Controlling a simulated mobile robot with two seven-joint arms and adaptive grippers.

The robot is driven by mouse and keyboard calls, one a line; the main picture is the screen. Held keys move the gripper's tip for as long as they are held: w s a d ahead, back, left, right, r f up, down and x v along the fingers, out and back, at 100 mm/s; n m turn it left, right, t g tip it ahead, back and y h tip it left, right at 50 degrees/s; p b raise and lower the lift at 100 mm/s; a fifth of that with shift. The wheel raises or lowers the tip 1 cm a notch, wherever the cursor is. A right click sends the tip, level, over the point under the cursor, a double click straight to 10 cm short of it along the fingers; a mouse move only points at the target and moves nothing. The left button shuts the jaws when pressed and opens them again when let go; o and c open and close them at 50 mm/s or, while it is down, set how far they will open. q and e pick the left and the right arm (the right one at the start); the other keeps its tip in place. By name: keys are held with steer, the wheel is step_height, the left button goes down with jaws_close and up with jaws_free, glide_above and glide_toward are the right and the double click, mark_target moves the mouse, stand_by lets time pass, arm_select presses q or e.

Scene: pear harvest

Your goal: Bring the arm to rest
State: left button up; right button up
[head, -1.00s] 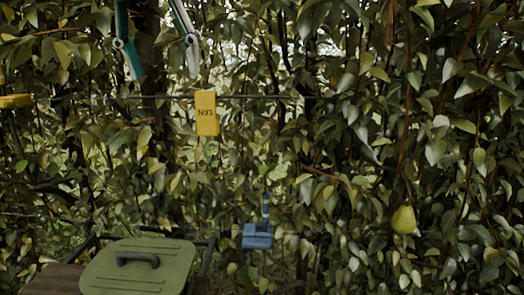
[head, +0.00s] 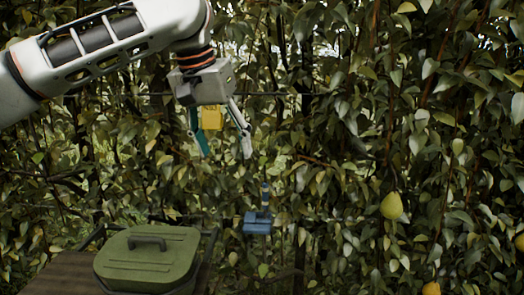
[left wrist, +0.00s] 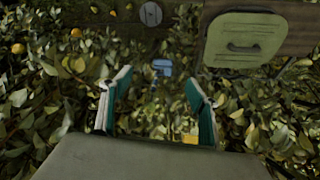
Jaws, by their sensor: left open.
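My left gripper (head: 224,151) hangs fingers-down from the arm that comes in at the upper left of the head view. Its two fingers are spread, with nothing between them. It is in front of the foliage and the yellow tag (head: 212,118), which is partly hidden behind it. In the left wrist view the open fingers (left wrist: 155,100) show with leaves beyond them. My right gripper is not in view.
A green lidded box (head: 150,262) stands at the lower left on a wooden surface (head: 55,275). A blue object (head: 258,223) hangs low in the middle. A pear (head: 391,206) hangs at the right, with orange fruit (head: 431,288) below. Dense leaves fill the background.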

arm_select(q)
steer(key=d+f+t+h, duration=0.1)
steer(key=d+f+h, duration=0.3)
steer(key=f, duration=0.9)
steer(key=s+d+f+m+h, duration=0.1)
steer(key=d+f, duration=0.4)
steer(key=f, duration=0.8)
steer(key=d+f+t+h, duration=0.1)
steer(key=d+f+h, duration=0.3)
steer(key=f, duration=1)
steer(key=s+a+f+n+t+y, duration=0.1)
steer(key=s+a+f+t, duration=0.15)
steer(key=f, duration=0.25)
steer(key=s+a+f+t+y, duration=0.1)
steer(key=s+a+f, duration=0.15)
steer(key=f, duration=0.25)
steer(key=s+a+f+y, duration=0.3)
steer(key=s+a+f, duration=0.4)
steer(key=s+a, duration=0.3)
steer(key=s+a+f+t+y, duration=0.1)
steer(key=s+a+f+y, duration=0.3)
steer(key=s+a+f, duration=0.3)
steer(key=s+a, duration=0.3)
steer(key=a, duration=0.2)
steer(key=shift+a+m, duration=0.2)
steer(key=shift+m, duration=0.2)
steer(key=shift+t, duration=0.25)
